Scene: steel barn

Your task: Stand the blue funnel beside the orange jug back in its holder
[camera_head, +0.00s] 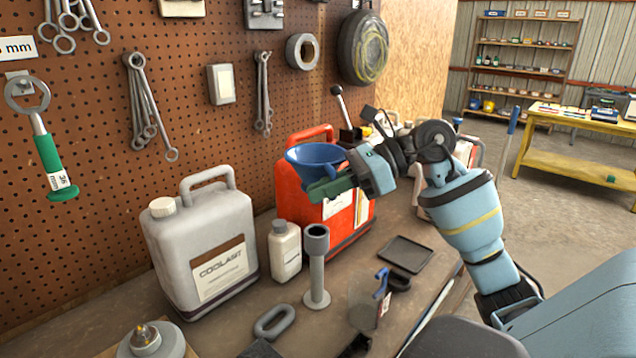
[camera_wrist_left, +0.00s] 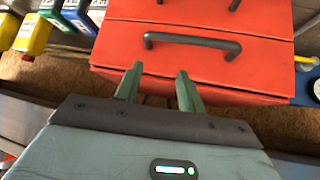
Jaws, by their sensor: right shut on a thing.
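The blue funnel (camera_head: 312,153) is held in my right gripper (camera_head: 328,188), with its wide mouth facing up. It is in front of the orange jug (camera_head: 288,196), above and slightly behind the grey holder. The green fingers hide the funnel's lower part. The grey holder (camera_head: 317,270) is a post on a round base with an open cup at its top, and the cup is empty. My left gripper (camera_wrist_left: 158,85) shows only in the left wrist view. Its fingers are apart with nothing between them, in front of a red drawer unit (camera_wrist_left: 205,75).
A grey coolant jug (camera_head: 205,245) and a small white bottle (camera_head: 285,250) stand left of the holder. A black tray (camera_head: 405,254) lies to its right. A grey carabiner-like ring (camera_head: 274,322) and a clear scraper-like item with a blue part (camera_head: 382,284) lie in front. A pegboard (camera_head: 100,190) with tools is behind.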

